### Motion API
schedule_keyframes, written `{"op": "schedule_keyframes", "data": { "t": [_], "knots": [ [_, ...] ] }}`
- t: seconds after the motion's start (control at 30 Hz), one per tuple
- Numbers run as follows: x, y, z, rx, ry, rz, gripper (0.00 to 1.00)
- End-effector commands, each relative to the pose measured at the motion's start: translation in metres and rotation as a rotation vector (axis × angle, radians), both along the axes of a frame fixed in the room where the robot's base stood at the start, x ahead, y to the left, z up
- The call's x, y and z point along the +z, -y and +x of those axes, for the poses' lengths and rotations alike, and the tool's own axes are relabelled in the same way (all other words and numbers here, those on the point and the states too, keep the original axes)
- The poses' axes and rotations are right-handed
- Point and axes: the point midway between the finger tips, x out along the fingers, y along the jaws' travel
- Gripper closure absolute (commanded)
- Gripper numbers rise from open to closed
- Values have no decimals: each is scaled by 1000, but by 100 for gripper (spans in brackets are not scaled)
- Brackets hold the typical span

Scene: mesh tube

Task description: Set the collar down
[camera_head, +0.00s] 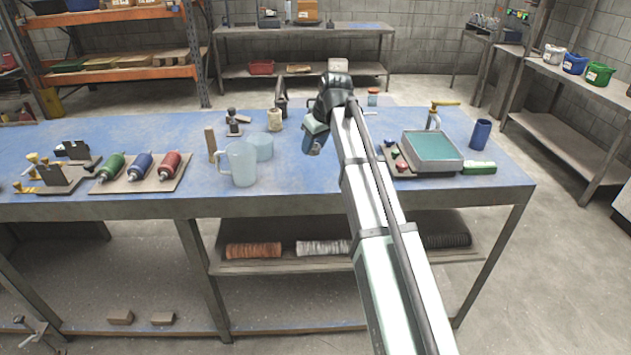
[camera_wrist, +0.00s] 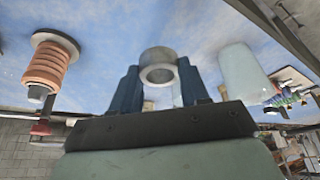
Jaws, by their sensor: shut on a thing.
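In the wrist view, a pale grey ring-shaped collar (camera_wrist: 157,56) sits between the two blue fingers of my gripper (camera_wrist: 160,82). The gripper is shut on it, and the collar's round opening faces the camera. In the head view, my gripper (camera_head: 313,143) is over the blue-topped bench (camera_head: 300,182), right of the clear jug and a translucent cylinder (camera_head: 260,147). The collar cannot be made out there. Its height above the bench is hard to tell.
A clear jug (camera_head: 240,164), a wooden block (camera_head: 211,145) and a pale can (camera_head: 275,120) stand left of my gripper. A teal-topped tray (camera_head: 432,148) and a blue cup (camera_head: 481,134) stand right. A ribbed orange piece (camera_wrist: 50,66) shows in the wrist view. The bench's front middle is clear.

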Motion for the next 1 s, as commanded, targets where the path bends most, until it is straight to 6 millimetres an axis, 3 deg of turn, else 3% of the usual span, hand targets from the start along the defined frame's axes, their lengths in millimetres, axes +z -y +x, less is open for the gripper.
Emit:
{"op": "schedule_keyframes", "data": {
  "t": [0.2,0.43,0.8,1.0],
  "knots": [
    [0,6,2,-168,1,0,90],
    [-5,6,2,-245,-1,-1,90],
    [-57,7,1,-248,-2,0,90],
    [-69,7,2,-247,0,0,90]
  ]
}}
